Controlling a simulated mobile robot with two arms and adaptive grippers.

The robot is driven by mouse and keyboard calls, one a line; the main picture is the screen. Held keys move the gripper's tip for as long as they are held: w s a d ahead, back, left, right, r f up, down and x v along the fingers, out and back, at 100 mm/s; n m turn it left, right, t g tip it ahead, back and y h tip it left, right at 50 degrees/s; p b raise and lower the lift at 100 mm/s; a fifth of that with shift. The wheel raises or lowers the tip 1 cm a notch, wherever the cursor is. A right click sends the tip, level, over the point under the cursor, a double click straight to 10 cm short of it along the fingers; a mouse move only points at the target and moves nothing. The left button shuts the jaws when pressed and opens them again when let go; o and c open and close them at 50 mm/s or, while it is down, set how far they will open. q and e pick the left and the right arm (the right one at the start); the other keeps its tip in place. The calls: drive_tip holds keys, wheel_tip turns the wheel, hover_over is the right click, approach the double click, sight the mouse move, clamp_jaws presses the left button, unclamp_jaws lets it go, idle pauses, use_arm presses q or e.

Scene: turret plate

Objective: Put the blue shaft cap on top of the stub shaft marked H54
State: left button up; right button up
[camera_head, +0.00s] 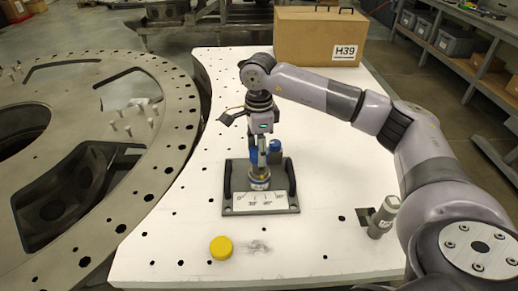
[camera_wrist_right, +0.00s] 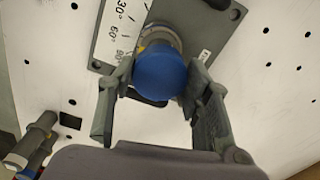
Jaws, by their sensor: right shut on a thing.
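The blue shaft cap (camera_wrist_right: 160,75) is between the two fingers of my right gripper (camera_wrist_right: 158,85). In the head view my right gripper (camera_head: 262,150) points down over the grey base plate (camera_head: 232,206), and blue shows on both sides of its front finger. I cannot tell whether all that blue is the cap. A short metal stub shaft (camera_head: 260,181) stands on the plate directly below the gripper. In the wrist view the cap covers most of it. Whether the cap touches the shaft is unclear. Its marking is not readable. My left gripper is not in view.
The plate has two dark handles and an angle-scale label (camera_head: 262,203). A yellow cap (camera_head: 221,247) lies in front. A grey cylinder (camera_head: 383,216) stands at front right. A box marked H39 (camera_head: 312,38) stands behind. The large perforated ring (camera_head: 150,180) is at left.

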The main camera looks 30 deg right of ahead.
drive_tip(key=o, duration=1)
wheel_tip(320, 180, up, 12)
drive_tip(key=shift+r, duration=0.1)
idle(0.6)
